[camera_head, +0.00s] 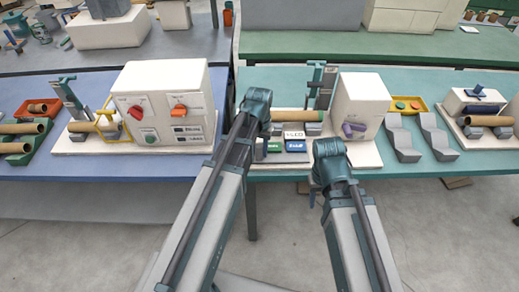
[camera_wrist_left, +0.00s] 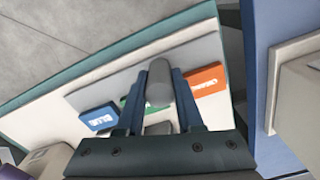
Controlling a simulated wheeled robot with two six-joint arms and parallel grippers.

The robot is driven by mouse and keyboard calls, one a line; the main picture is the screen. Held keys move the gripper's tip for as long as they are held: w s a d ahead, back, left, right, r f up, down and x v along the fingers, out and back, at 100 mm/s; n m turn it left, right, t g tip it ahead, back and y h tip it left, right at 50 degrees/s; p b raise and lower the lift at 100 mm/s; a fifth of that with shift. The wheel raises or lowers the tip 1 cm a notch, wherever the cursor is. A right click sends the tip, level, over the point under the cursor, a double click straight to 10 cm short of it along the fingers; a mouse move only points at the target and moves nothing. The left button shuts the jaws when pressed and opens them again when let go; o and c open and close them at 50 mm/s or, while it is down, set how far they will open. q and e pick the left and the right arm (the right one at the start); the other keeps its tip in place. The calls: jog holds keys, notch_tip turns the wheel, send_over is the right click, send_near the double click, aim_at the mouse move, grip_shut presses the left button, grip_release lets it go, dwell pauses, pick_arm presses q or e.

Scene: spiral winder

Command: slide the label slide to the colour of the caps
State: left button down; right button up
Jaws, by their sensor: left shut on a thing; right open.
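In the left wrist view my left gripper (camera_wrist_left: 158,98) is shut on a rounded grey knob (camera_wrist_left: 158,78), the handle of the label slide. A blue label (camera_wrist_left: 98,117), a partly hidden green label (camera_wrist_left: 124,102) and an orange label (camera_wrist_left: 207,80) lie in a row beside a grey strip. The knob stands by the green label. In the head view the green label (camera_head: 273,146) and blue label (camera_head: 296,146) show; my left arm seems to hide the orange one. My right gripper (camera_head: 329,160) is open, right of the labels; its fingertips are hard to see.
A white machine box with a purple knob (camera_head: 353,129) stands behind my right gripper. A yellow tray (camera_head: 423,104) to its right holds a green and an orange-red cap. Grey stepped chutes (camera_head: 437,138) stand in front of the tray. A brown tube lies behind the labels.

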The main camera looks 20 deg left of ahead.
dwell(0.7)
pick_arm(q)
send_near(285, 158)
notch_tip(285, 158, down, 5)
jog(key=shift+f, duration=0.1)
jog(key=c, duration=0.5)
grip_release()
jog(key=shift+c, duration=0.2)
jog(key=shift+r, duration=0.2)
notch_tip(285, 158, up, 14)
jog(key=p, duration=1.4)
jog(key=shift+f, duration=0.2)
